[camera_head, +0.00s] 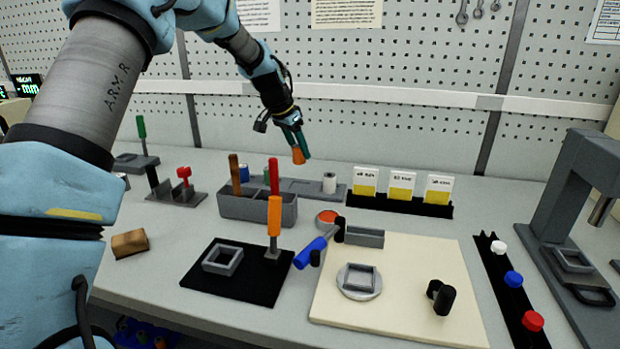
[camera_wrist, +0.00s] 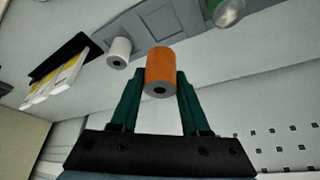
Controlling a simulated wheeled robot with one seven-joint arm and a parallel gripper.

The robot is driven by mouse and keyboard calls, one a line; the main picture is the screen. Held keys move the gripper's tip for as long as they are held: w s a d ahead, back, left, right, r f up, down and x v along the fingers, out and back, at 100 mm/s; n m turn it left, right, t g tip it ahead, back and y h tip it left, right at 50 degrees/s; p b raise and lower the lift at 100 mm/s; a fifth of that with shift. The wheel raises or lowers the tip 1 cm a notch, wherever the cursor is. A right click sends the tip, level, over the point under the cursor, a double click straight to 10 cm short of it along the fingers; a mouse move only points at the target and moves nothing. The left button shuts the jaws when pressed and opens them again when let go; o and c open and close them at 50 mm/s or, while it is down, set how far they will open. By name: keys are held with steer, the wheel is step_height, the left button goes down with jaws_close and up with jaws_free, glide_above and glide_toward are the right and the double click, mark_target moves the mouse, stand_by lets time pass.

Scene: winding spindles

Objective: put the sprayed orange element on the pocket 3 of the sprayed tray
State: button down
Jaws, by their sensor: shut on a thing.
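My gripper (camera_head: 301,144) is raised above the back of the bench and is shut on the orange element (camera_head: 299,156). In the wrist view the element (camera_wrist: 160,66) is a short orange cylinder with a dark hole in its grey end, held between the green fingers. A long grey tray (camera_head: 342,196) lies below, behind the grey tool holder. A white element (camera_head: 329,181) stands at its right end, with a green element (camera_head: 267,172) and a blue element (camera_head: 243,173) further left. The tray between green and white looks free; no pocket numbers are readable.
The grey tool holder (camera_head: 255,209) with upright brown and red handles stands in front of the tray and hides part of it. A black card rack (camera_head: 400,204) with several yellow-white cards stands to the right. A pegboard wall rises behind the bench.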

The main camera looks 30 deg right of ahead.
step_height(320, 180, down, 7)
steer(key=shift+f+p, duration=0.2)
steer(key=shift+p, duration=0.95)
steer(key=shift+f, duration=0.2)
steer(key=shift+f, duration=0.1)
steer(key=shift+f+b, duration=0.15)
steer(key=shift+b, duration=0.15)
steer(key=shift+c, duration=1.9)
jaws_free()
